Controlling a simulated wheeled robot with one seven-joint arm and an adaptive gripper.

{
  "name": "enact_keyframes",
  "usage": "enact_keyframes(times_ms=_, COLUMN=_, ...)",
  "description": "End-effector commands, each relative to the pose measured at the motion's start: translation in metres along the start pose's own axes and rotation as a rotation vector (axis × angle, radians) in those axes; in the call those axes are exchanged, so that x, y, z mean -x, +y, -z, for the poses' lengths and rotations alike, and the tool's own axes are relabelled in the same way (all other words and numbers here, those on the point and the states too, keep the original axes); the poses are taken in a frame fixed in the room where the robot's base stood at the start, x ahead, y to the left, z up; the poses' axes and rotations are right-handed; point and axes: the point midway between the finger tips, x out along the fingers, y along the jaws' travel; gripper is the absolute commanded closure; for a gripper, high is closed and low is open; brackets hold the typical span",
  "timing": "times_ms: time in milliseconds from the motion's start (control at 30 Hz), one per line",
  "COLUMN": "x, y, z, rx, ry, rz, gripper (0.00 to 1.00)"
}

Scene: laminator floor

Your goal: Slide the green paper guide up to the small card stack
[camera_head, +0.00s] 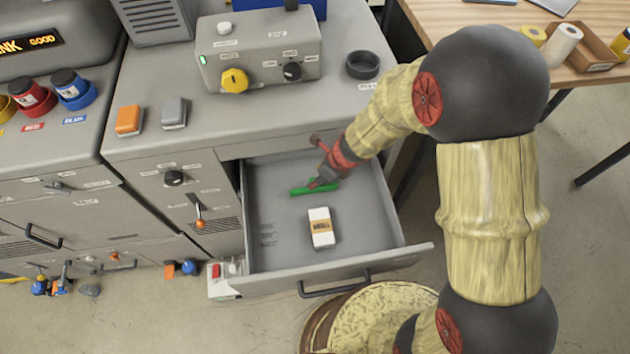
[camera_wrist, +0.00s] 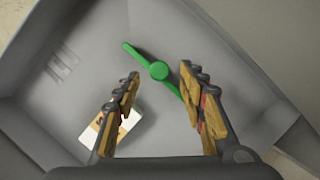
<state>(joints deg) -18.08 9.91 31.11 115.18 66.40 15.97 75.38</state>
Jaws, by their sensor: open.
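The green paper guide (camera_head: 315,188) lies across the floor of the open grey drawer (camera_head: 275,245). In the wrist view the guide (camera_wrist: 139,54) shows as a thin green bar with a round knob (camera_wrist: 159,70). The small card stack (camera_head: 321,228), white with a brown band, lies in the drawer nearer its front, apart from the guide. It also shows in the wrist view (camera_wrist: 128,122), partly hidden behind a finger. My gripper (camera_head: 318,184) is over the guide inside the drawer. In the wrist view my gripper (camera_wrist: 157,92) is open, with the knob showing between and just beyond its fingertips.
The drawer's walls and front panel, with a dark handle (camera_head: 334,284), surround the guide and stack. The cabinet top (camera_head: 290,115) overhangs behind, with a control box (camera_head: 262,50) and a black round cup (camera_head: 362,65). The drawer floor around the stack is clear.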

Motion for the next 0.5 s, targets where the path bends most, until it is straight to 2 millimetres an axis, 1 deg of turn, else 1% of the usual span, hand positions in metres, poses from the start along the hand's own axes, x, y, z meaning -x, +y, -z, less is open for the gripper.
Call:
enact_keyframes(times_ms=33, x=-0.011, y=0.001, z=0.001, rx=0.002, ry=0.001, rz=-0.001, gripper=0.59)
enact_keyframes(times_ms=200, x=-0.028, y=0.001, z=0.001, rx=0.002, ry=0.0, rz=-0.001, gripper=0.59)
enact_keyframes(times_ms=333, x=-0.033, y=0.0, z=0.0, rx=0.002, ry=-0.001, rz=-0.001, gripper=0.59)
enact_keyframes(times_ms=500, x=-0.034, y=0.0, z=-0.001, rx=0.002, ry=-0.001, rz=0.0, gripper=0.59)
